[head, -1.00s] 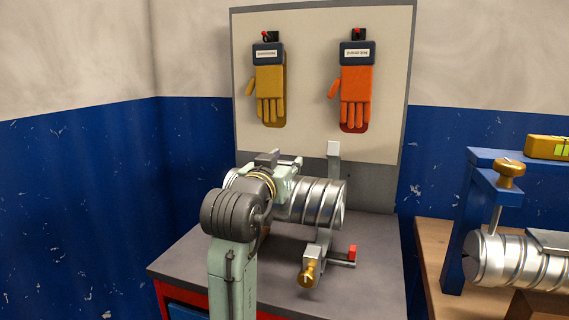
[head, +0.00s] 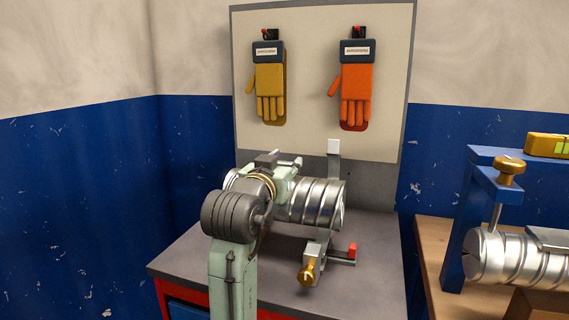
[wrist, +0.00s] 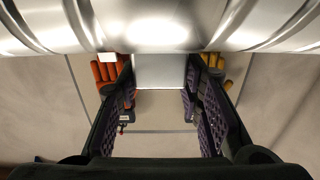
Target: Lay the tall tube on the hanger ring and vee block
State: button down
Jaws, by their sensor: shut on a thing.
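A shiny ribbed metal tube (head: 316,203) lies roughly level above the grey bench, its open end to the right. Its left part is partly hidden by my arm. My gripper (head: 285,165) is at the tube's upper side. In the wrist view the tube (wrist: 160,28) crosses the top of the picture, and my gripper (wrist: 160,95) is shut on a flat pale grey block at the tube. A metal fixture with a brass knob (head: 309,272) and a red-tipped lever stands below the tube's right end. I cannot make out the hanger ring or vee block for certain.
The grey bench top (head: 375,270) is clear at the right front. A wooden table (head: 432,240) at right bears a blue frame (head: 455,225) clamping another ribbed tube (head: 515,258). Two gloves, yellow (head: 270,93) and orange (head: 355,96), hang on the back board.

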jog(key=shift+f+b, duration=1.75)
jog(key=shift+f, duration=1)
jog(key=c, duration=1)
grip_release()
jog(key=shift+c, duration=0.2)
jog(key=v, duration=1.2)
jog(key=shift+r, duration=0.1)
